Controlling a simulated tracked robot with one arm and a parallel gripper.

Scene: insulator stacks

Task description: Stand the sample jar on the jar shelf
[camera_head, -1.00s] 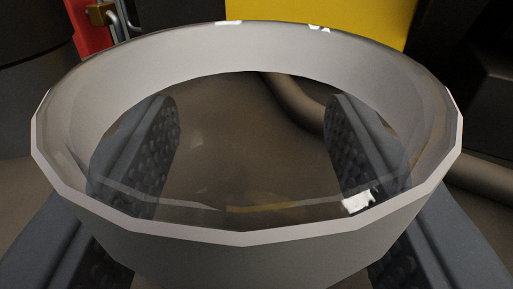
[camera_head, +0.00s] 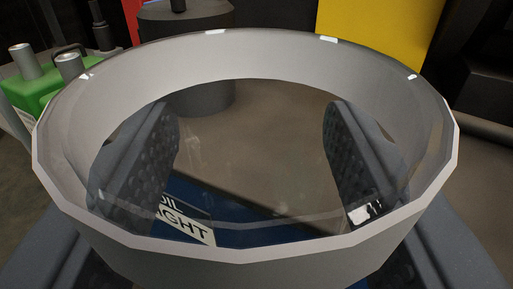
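The sample jar (camera_head: 240,258) is clear, with a wide grey-white rim band, and fills most of the view close to the camera. My gripper (camera_head: 252,125) has one dark ridged finger on each side of the jar, and both fingers show through its glass. The gripper is shut on the jar, and the jar's open mouth faces the camera. The jar's base is hard to make out. I cannot identify the jar shelf in this view.
A blue surface (camera_head: 245,232) with a partly readable label (camera_head: 188,226) shows through the jar. A green block with grey posts (camera_head: 32,92) stands at left. A dark cylinder (camera_head: 185,22) stands behind the jar, and a yellow panel (camera_head: 380,28) is at back right.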

